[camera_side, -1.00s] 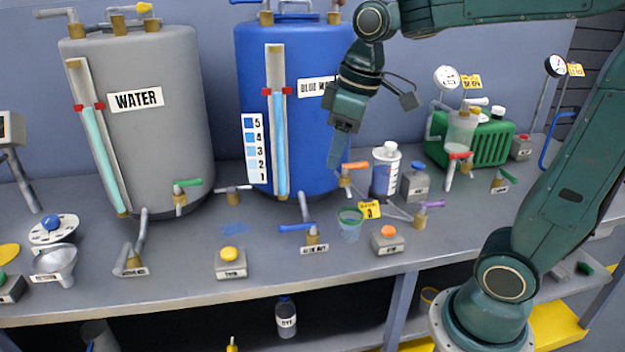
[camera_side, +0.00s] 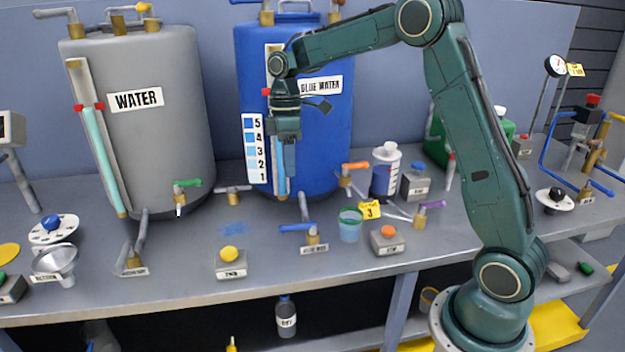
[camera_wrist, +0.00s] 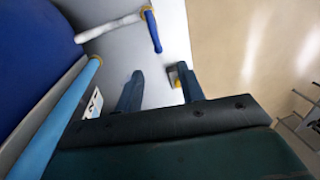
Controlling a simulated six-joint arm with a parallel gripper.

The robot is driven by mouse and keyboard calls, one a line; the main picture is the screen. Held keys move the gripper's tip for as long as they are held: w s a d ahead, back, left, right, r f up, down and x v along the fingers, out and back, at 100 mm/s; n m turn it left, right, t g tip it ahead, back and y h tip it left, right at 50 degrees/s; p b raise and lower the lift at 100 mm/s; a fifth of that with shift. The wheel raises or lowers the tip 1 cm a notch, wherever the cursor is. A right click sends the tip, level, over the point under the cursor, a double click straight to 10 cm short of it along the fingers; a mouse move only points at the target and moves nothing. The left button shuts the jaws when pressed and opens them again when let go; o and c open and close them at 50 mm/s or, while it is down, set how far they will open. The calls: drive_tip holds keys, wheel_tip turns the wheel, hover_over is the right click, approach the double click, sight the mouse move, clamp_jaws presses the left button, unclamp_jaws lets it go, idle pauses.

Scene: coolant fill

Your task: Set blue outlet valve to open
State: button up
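The blue outlet valve is a blue lever (camera_side: 296,228) on a brass body (camera_side: 313,237), at the foot of a grey pipe from the blue tank (camera_side: 322,130). Its lever points left in the side view, roughly across the pipe. A blue lever at the end of a pale pipe also shows at the top of the wrist view (camera_wrist: 152,32). My gripper (camera_side: 288,168) points down in front of the blue tank's level tube, above the valve and apart from it. In the wrist view its two fingers (camera_wrist: 160,76) are spread, with nothing held between them.
A small cup (camera_side: 350,225) and an orange-button box (camera_side: 388,240) stand right of the valve. A yellow-button box (camera_side: 230,263) stands to its left. An orange-handled valve (camera_side: 354,166) and a white bottle (camera_side: 386,170) are farther back. The bench's front edge is close.

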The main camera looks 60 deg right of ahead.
sight(298, 229)
drive_tip(key=shift+w+d+f, duration=0.4)
drive_tip(key=shift+w+f, duration=0.05)
drive_tip(key=shift+f, duration=0.25)
drive_tip(key=shift+f, duration=0.15)
drive_tip(key=f, duration=0.4)
drive_tip(key=s+a+f, duration=0.1)
drive_tip(key=f, duration=0.3)
drive_tip(key=s+a+f, duration=0.1)
drive_tip(key=f, duration=0.4)
drive_tip(key=shift+f, duration=0.1)
clamp_jaws()
